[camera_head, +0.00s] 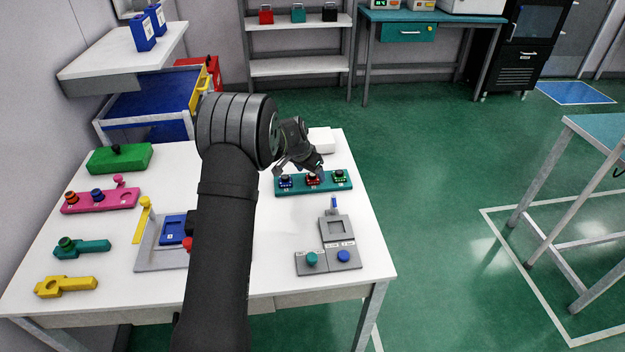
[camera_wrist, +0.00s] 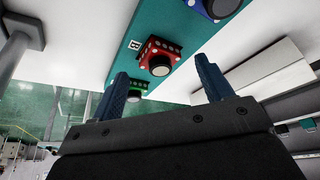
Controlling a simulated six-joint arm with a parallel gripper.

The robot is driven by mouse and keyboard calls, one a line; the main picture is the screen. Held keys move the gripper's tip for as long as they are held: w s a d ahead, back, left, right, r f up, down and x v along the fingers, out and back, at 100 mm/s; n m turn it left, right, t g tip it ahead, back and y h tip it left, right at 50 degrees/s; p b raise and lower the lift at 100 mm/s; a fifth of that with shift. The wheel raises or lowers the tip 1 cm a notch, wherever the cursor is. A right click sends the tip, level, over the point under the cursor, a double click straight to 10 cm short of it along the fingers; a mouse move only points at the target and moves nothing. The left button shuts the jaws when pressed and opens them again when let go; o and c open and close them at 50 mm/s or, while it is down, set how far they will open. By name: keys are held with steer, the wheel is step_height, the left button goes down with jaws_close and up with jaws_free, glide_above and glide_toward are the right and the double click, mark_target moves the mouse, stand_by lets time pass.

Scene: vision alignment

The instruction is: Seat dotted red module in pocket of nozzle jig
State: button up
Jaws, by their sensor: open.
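The dotted red module (camera_head: 313,179) sits in the middle of a teal rack (camera_head: 328,186), between a blue module (camera_head: 286,182) and a green module (camera_head: 340,177). In the wrist view the red module (camera_wrist: 160,57), with a dark round knob and dots along its edge, shows between my spread fingers. My gripper (camera_head: 318,170) is open and empty, close over the rack at the red module; the wrist view also shows it (camera_wrist: 162,69).
A white block (camera_head: 321,140) lies behind the rack. A grey tray with a blue piece (camera_head: 173,229) is left of my arm, partly hidden. Pink, teal, yellow and green parts occupy the table's left side.

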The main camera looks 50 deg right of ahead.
steer(key=shift+x, duration=1.05)
steer(key=c, duration=1)
steer(key=shift+o, duration=0.2)
